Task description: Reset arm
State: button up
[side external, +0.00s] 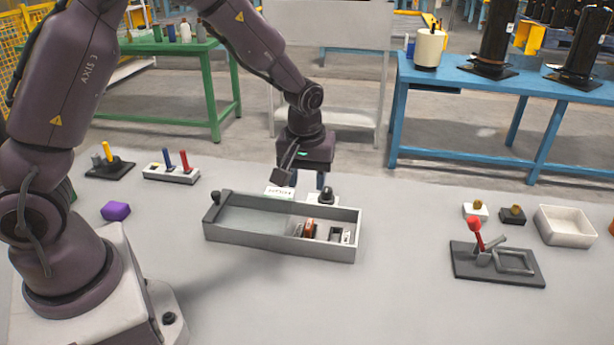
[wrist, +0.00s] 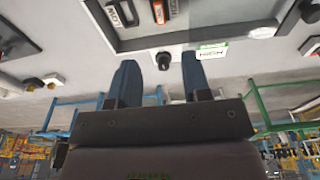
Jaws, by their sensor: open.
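My gripper (side external: 321,180) is at the end of my arm, just behind the far side of a long grey tray (side external: 230,228). In the wrist view its two blue-grey fingers (wrist: 160,80) are apart with nothing between them. In the side view its fingertips are partly hidden behind the things at the tray's far edge. A small black knob (side external: 326,196) on a white base stands by that edge, close below the gripper; it also shows in the wrist view (wrist: 164,60). A white label with green (side external: 279,192) lies to its left.
Several small parts (side external: 309,229) lie in the tray's right half. A purple block (side external: 115,211) and a holder with blue and red pegs (side external: 171,174) are to the left. A dark fixture with a red-handled lever (side external: 498,264) and a white bin (side external: 565,226) are to the right.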

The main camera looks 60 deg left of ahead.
jog(key=s+d+r+m+t, duration=0.1)
jog(key=s+r+m, duration=0.3)
jog(key=s+r, duration=0.5)
jog(key=s+d+r+m+t+h, duration=0.1)
jog(key=s+r+m, duration=0.4)
jog(key=s+r, duration=0.5)
jog(key=s+d+t, duration=0.1)
jog(key=t, duration=0.1)
jog(key=shift+s+r+t, duration=0.2)
jog(key=shift+s+t, duration=0.1)
dwell(0.5)
